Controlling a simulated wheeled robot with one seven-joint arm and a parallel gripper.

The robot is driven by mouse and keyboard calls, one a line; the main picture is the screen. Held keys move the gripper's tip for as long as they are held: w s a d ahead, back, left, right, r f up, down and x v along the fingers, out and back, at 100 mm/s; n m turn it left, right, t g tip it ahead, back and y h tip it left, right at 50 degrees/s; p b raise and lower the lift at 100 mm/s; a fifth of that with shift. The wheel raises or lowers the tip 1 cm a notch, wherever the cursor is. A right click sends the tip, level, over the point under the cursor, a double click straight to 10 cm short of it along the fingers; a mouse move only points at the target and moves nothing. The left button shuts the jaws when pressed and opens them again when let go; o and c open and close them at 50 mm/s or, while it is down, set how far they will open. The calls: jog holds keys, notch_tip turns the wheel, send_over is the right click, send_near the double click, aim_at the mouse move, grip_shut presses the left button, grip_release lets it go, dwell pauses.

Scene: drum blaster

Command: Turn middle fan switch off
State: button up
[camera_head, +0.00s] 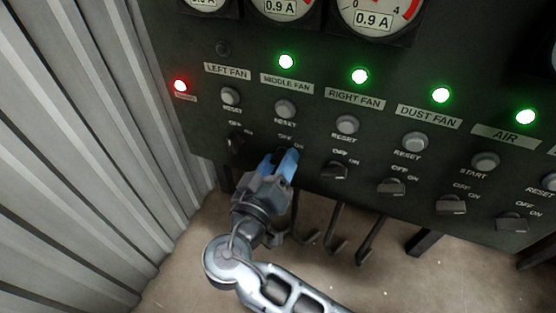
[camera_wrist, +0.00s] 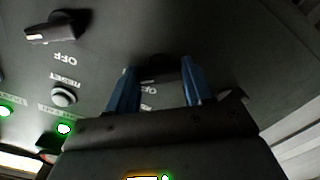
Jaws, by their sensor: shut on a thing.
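The middle fan switch sits under the MIDDLE FAN label (camera_head: 286,84) and its reset button (camera_head: 285,109). In the head view my gripper (camera_head: 288,157) covers the switch at the OFF/ON marks. In the wrist view the blue fingers of my gripper (camera_wrist: 160,78) stand on both sides of the dark middle fan switch knob (camera_wrist: 158,68), shut on it. Much of the knob is in shadow, so its exact angle is hard to tell. The green lamp (camera_head: 287,62) above the middle fan label is lit.
The left fan switch (camera_head: 238,140) and right fan switch (camera_head: 335,170) flank my gripper closely. The left fan lamp (camera_head: 223,48) is dark; a red lamp (camera_head: 180,85) glows at far left. Corrugated metal wall (camera_head: 80,130) stands left. Pedal-like levers (camera_head: 338,245) are below the panel.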

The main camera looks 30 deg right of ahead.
jog(key=n+p, duration=0.3)
jog(key=n, duration=0.2)
jog(key=shift+r, duration=0.15)
jog(key=n+p, duration=0.2)
jog(key=n, duration=0.1)
jog(key=shift+n+p, duration=0.7)
jog(key=shift+n, duration=0.5)
jog(key=shift+f, duration=0.2)
jog(key=o, duration=1)
jog(key=shift+o, duration=0.2)
jog(key=shift+a, duration=0.1)
jog(key=b+v, duration=0.1)
jog(key=v, duration=0.6)
jog(key=shift+s+a, duration=0.25)
